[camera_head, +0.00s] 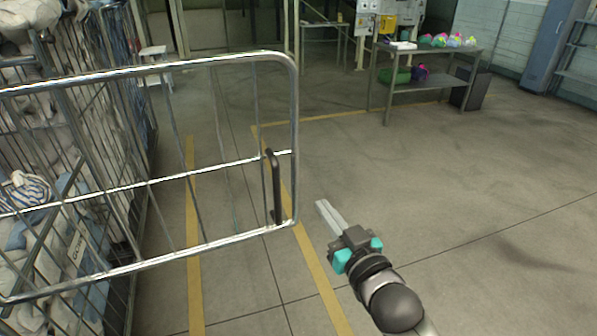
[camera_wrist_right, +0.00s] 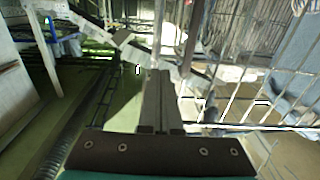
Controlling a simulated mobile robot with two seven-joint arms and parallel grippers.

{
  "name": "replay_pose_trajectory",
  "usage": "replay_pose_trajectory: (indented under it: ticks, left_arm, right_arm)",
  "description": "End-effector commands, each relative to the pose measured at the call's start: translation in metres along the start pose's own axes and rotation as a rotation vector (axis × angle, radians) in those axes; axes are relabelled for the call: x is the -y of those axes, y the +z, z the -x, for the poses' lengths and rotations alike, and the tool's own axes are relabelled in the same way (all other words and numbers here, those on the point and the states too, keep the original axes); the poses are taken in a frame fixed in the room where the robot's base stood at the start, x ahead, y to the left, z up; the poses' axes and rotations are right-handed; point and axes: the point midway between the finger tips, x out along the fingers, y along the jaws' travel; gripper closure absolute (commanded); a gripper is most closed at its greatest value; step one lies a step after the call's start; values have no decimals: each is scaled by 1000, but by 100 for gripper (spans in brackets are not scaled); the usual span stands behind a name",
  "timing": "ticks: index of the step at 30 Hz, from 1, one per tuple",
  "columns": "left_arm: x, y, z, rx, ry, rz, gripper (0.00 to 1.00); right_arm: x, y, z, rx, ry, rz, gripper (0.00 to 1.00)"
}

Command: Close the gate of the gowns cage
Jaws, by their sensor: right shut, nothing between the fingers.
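The gowns cage (camera_head: 75,240) stands at the left of the head view, a wire cage filled with white and blue cloth. Its gate (camera_head: 150,181), a chromed wire frame, stands swung out across the floor. A black upright handle (camera_head: 274,187) sits near the gate's free end. My right gripper (camera_head: 322,206) is shut and empty, just right of the handle and apart from it in the picture. In the right wrist view its fingers (camera_wrist_right: 158,75) are together, with wire bars (camera_wrist_right: 270,75) to their right. My left gripper is not in view.
A metal table (camera_head: 440,55) with colourful bundles stands at the back right, beside a dark bin (camera_head: 470,90). A blue locker (camera_head: 545,45) is at the far right. Yellow lines mark the floor (camera_head: 450,190), which is clear at the right.

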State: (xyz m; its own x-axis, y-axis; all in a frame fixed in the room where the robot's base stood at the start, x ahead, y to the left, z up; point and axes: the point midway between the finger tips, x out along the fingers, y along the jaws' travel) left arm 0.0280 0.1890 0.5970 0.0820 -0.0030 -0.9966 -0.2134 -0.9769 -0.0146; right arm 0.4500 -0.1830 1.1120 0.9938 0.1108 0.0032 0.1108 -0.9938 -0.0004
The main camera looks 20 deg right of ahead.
Motion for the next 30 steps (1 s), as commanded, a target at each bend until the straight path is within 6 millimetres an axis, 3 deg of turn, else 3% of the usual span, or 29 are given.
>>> replay_pose_trajectory:
  ticks: [24, 30]
  left_arm:
    - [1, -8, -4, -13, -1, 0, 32]
    - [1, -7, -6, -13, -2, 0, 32]
  right_arm:
    - [0, 1, -114, 1, -1, 1, 100]
    - [0, 2, -131, 2, -1, 1, 100]
